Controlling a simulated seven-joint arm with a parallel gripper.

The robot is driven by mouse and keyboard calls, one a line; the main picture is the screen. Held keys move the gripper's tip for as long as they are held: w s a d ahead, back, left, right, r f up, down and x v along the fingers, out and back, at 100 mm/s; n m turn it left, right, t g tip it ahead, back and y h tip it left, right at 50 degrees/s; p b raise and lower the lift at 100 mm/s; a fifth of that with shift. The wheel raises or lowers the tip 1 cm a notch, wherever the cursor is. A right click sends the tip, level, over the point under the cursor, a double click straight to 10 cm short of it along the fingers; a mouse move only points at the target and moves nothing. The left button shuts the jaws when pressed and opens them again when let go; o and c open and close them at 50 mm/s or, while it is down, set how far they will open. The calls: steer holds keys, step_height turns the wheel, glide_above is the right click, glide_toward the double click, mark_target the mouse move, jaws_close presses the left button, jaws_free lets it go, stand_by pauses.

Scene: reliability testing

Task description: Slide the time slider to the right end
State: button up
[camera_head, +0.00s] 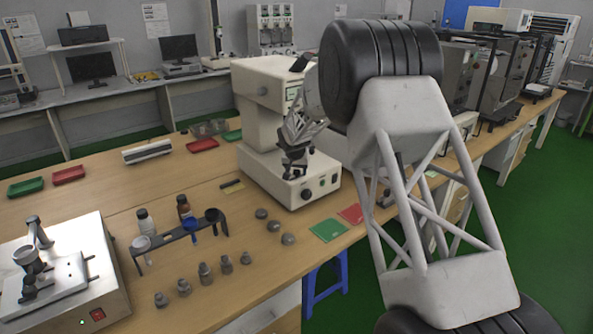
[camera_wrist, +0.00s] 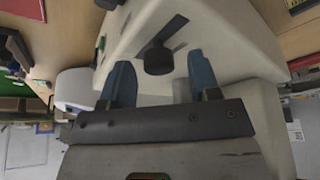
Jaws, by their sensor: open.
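In the wrist view, a dark round knob (camera_wrist: 158,60) stands at a dark narrow slot (camera_wrist: 176,28) on a pale machine face (camera_wrist: 135,32). I take the knob to be the time slider; its label is not readable. My gripper (camera_wrist: 159,66) is open, with one blue finger on each side of the knob. Gaps show between the knob and both fingers, and nothing is held. In the head view, a white bench machine (camera_head: 262,90) stands at the middle of the bench.
The wooden bench (camera_head: 110,205) carries a rack of bottles and tubes (camera_head: 180,235), several metal weights (camera_head: 205,273), and green and red cards (camera_head: 329,230). Another instrument (camera_head: 85,270) stands at the left. More machines (camera_head: 500,75) stand at the right.

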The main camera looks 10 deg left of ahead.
mark_target(302, 179)
steer(key=shift+w+f, duration=0.1)
steer(key=shift+f, duration=0.05)
steer(key=shift+c, duration=0.3)
jaws_close()
steer(key=shift+w+d, duration=1)
steer(key=shift+w, duration=0.05)
steer(key=shift+o, duration=0.3)
jaws_free()
steer(key=v, duration=0.7)
steer(key=shift+s+r, duration=0.25)
steer(key=shift+r, duration=0.1)
